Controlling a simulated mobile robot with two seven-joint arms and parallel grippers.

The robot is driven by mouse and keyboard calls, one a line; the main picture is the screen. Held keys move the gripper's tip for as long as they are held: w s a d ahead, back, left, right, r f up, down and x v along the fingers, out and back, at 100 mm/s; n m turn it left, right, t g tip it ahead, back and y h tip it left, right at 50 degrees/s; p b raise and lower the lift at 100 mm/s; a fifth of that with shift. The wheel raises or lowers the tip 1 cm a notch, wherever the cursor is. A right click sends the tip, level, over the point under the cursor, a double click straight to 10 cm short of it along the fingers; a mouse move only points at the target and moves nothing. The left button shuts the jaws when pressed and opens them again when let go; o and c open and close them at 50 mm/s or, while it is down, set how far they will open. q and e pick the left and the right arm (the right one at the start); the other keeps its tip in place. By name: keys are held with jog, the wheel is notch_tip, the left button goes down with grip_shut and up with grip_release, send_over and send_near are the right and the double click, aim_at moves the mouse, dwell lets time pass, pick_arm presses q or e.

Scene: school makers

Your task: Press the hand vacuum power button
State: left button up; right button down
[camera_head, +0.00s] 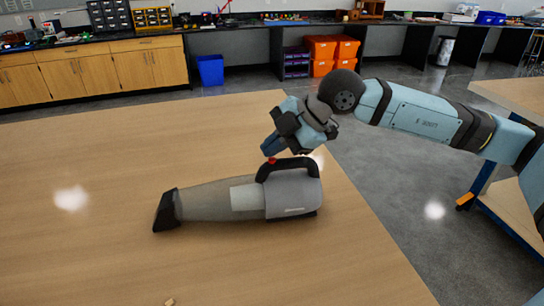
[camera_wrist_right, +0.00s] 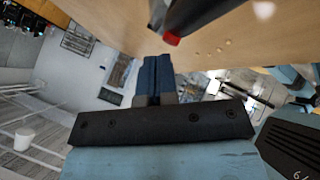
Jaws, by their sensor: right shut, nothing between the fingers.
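The hand vacuum (camera_head: 240,198) lies on the wooden table (camera_head: 90,170), its dark nozzle pointing left and its grey body and black handle at the right. A small red button (camera_head: 271,160) shows at the front top of the handle. My right gripper (camera_head: 268,150) is shut and empty, its blue fingertips just above and beside the red button; I cannot tell if they touch it in the head view. In the right wrist view, the shut fingers (camera_wrist_right: 154,62) point toward the red button (camera_wrist_right: 171,39) with a visible gap. My left gripper is not in view.
The table is clear around the vacuum, with a small tan bit (camera_head: 169,301) at the front. The table's right edge runs close to the vacuum's rear. Another wooden table (camera_head: 515,97) stands at the right. Cabinets, orange bins (camera_head: 320,48) and a blue bin (camera_head: 210,70) are far back.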

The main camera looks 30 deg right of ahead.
aim_at(273, 161)
jog(key=shift+r, duration=0.35)
jog(key=shift+r+p, duration=0.4)
jog(key=shift+r, duration=0.15)
notch_tip(273, 161, up, 5)
jog(key=p, duration=0.2)
jog(key=shift+p, duration=0.35)
jog(key=shift+f, duration=0.1)
